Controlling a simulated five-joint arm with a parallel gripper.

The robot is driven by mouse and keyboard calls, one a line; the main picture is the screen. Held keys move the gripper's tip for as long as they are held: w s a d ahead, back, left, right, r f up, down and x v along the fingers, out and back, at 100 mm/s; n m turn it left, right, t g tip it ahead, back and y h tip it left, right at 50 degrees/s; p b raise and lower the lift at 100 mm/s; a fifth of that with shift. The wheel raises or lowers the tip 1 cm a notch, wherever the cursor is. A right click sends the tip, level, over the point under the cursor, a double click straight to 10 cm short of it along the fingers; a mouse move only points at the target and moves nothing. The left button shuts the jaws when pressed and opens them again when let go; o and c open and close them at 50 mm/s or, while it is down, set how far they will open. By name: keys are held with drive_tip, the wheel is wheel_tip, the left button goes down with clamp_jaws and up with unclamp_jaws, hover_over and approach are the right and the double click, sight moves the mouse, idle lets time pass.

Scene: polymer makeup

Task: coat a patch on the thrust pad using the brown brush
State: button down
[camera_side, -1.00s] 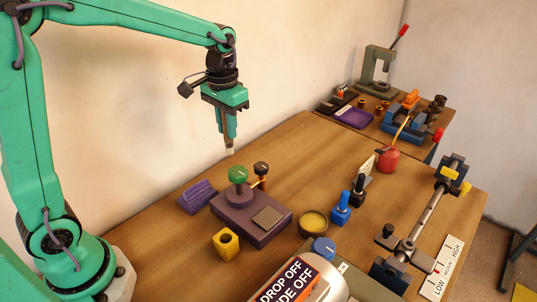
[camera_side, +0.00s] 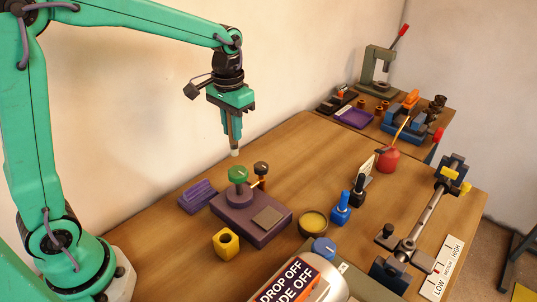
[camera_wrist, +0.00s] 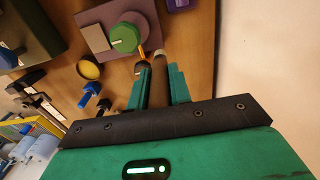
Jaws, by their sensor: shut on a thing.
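My gripper (camera_side: 233,136) is shut on a slim brown brush, pointing down with a pale tip (camera_side: 235,153). In the wrist view the brush's brown body (camera_wrist: 158,84) shows between my green fingers (camera_wrist: 160,88). The tip hangs in the air above and behind the purple fixture (camera_side: 238,222), apart from everything. A grey square plate, seemingly the thrust pad (camera_side: 268,216), lies on the fixture's front right part. It also shows in the wrist view (camera_wrist: 94,40). I cannot make out any coating on it. A round dish of yellow paste (camera_side: 314,222) stands right of the fixture.
A green knob (camera_side: 237,174) and a dark knob (camera_side: 261,168) rise from or beside the fixture. A yellow holed block (camera_side: 226,243) and purple ribbed block (camera_side: 198,196) stand nearby.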

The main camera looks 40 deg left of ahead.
drive_tip(key=w+d+f, duration=0.2)
drive_tip(key=d, duration=0.9)
drive_tip(key=w+d+f, duration=0.2)
drive_tip(key=d, duration=0.9)
drive_tip(key=shift+d+f, duration=0.25)
drive_tip(key=shift+f, duration=0.05)
drive_tip(key=shift+f, duration=0.25)
drive_tip(key=shift+f, duration=2.75)
drive_tip(key=shift+f, duration=0.65)
drive_tip(key=shift+r, duration=0.15)
wheel_tip(320, 180, up, 7)
idle(0.5)
